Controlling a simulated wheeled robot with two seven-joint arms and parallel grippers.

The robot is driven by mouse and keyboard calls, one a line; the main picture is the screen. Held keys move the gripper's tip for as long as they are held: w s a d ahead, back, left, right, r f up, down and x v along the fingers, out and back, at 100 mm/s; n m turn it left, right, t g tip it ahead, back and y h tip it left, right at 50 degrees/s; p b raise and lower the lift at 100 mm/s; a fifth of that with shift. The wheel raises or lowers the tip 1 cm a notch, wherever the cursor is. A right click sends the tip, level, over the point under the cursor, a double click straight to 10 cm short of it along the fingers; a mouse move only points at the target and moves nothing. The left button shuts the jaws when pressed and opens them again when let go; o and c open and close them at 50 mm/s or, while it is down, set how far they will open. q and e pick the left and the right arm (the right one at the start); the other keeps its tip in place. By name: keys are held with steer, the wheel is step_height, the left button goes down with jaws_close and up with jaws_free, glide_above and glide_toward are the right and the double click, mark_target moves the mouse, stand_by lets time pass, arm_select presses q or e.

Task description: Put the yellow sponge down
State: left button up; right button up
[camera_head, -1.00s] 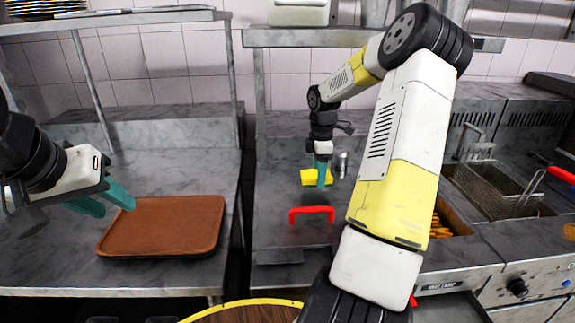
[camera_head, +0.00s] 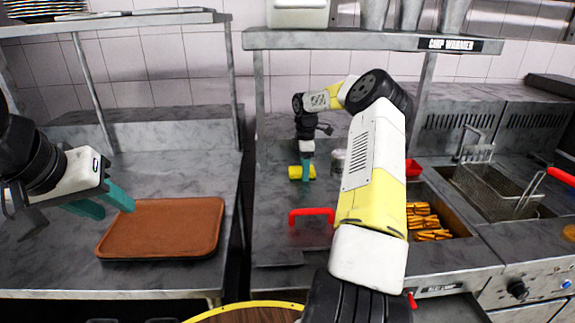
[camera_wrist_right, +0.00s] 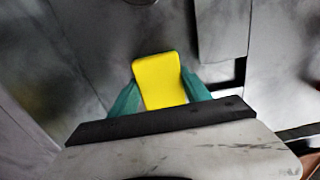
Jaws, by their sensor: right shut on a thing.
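The yellow sponge (camera_head: 295,173) is at the end of my right arm, over the grey counter in the middle of the head view. My right gripper (camera_head: 306,177) is shut on it. In the right wrist view the sponge (camera_wrist_right: 160,82) sits between the two teal fingers and sticks out beyond them. I cannot tell whether its underside touches the counter. My left gripper (camera_head: 108,202) has its teal fingers apart, is empty, and is beside the left edge of the brown tray.
The brown tray (camera_head: 165,227) lies empty on the left counter. A red handle (camera_head: 312,212) stands in front of the sponge. A metal container (camera_head: 338,160) is just to its right. Fries (camera_head: 426,222) and a fryer basket (camera_head: 497,190) are further right. A shelf (camera_head: 350,41) runs overhead.

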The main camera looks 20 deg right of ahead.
steer(key=o, duration=1.4)
steer(key=shift+f, duration=0.1)
steer(key=shift+o, duration=0.2)
step_height(320, 180, up, 8)
steer(key=shift+f, duration=0.2)
steer(key=shift+r, duration=0.1)
steer(key=shift+s, duration=0.1)
